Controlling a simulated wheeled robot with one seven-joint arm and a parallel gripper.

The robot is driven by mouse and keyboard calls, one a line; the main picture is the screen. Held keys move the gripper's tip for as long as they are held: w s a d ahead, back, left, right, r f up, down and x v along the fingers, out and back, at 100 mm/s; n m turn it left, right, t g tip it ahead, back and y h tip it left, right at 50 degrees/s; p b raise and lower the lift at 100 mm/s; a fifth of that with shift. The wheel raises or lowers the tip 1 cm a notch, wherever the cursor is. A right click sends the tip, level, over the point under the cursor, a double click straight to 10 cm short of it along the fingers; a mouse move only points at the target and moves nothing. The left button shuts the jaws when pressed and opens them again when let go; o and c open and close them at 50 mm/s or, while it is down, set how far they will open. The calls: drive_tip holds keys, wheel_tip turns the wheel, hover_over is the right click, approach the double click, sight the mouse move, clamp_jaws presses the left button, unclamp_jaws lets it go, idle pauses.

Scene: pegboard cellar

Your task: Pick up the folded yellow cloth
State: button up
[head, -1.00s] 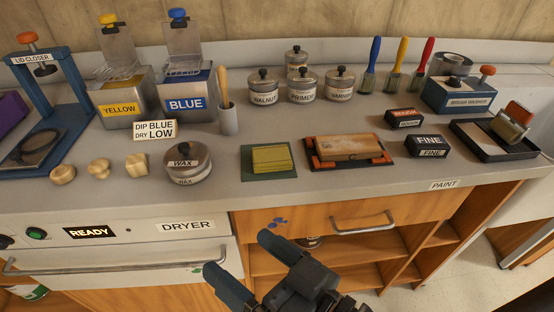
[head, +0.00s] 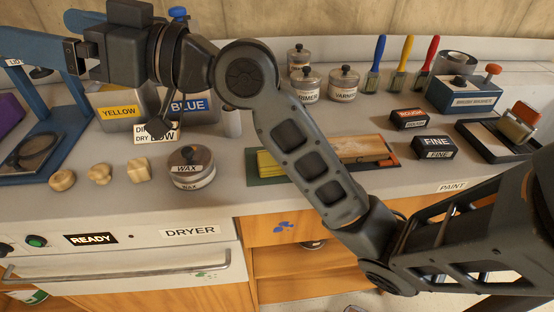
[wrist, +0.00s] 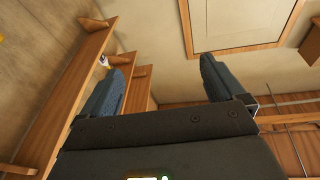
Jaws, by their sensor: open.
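The folded yellow cloth (head: 268,164) lies on a dark green mat (head: 263,181) on the counter, in the middle of the head view. My arm passes in front of it and hides its right part. My gripper (head: 48,32) is raised at the upper left of the head view, far to the left of the cloth and above the counter, in front of the lid closer. In the wrist view the two blue fingers (wrist: 160,78) stand wide apart with nothing between them. The cloth is not in the wrist view.
A wax tin (head: 192,168) and several wooden knobs stand left of the cloth. Paint tins, lidded jars and brushes line the back. The counter's front strip is clear.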

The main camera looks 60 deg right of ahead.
drive_tip(key=d+f+n+g, duration=0.3)
drive_tip(key=f+n+g, duration=0.1)
drive_tip(key=g+h, duration=0.7)
drive_tip(key=g, duration=0.3)
approach(268, 167)
drive_tip(key=d, duration=0.3)
drive_tip(key=shift+w+f+m, duration=0.15)
drive_tip(key=shift+m, duration=0.15)
drive_tip(key=shift+d+f+g+h, duration=0.1)
drive_tip(key=shift+f+g+h, duration=0.2)
drive_tip(key=shift+f, duration=0.35)
drive_tip(key=x, duration=0.6)
drive_tip(key=shift+f+p, duration=0.3)
drive_tip(key=shift+p, duration=0.05)
